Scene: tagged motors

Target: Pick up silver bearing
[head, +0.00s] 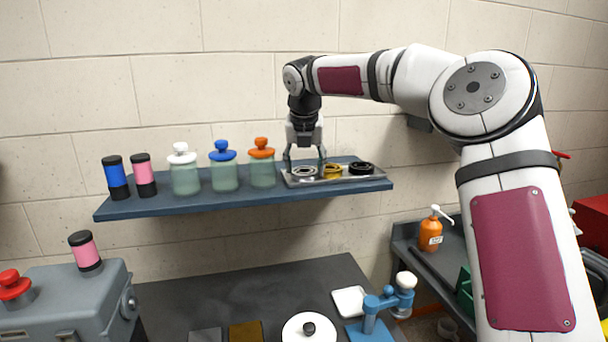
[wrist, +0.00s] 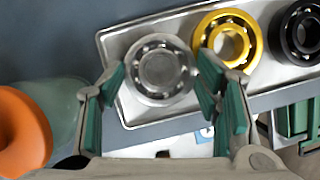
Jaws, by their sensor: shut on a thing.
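The silver bearing (head: 305,172) is at the left end of a shallow metal tray (head: 290,182) on the wall shelf. In the wrist view the silver bearing (wrist: 158,70) shows its ring of balls and a grey centre. My gripper (head: 305,163) points down over it, one finger on each side. In the wrist view the green-padded fingers of my gripper (wrist: 160,72) are closed on its left and right edges. I cannot tell any gap between the bearing and the tray.
A gold bearing (head: 332,172) sits close on the right, then a black bearing (head: 361,168). An orange-lidded jar (head: 262,170) stands just left of the tray. Blue-lidded (head: 223,172) and white-lidded (head: 184,175) jars stand farther left. Wall (head: 230,75) lies behind; above the shelf is clear.

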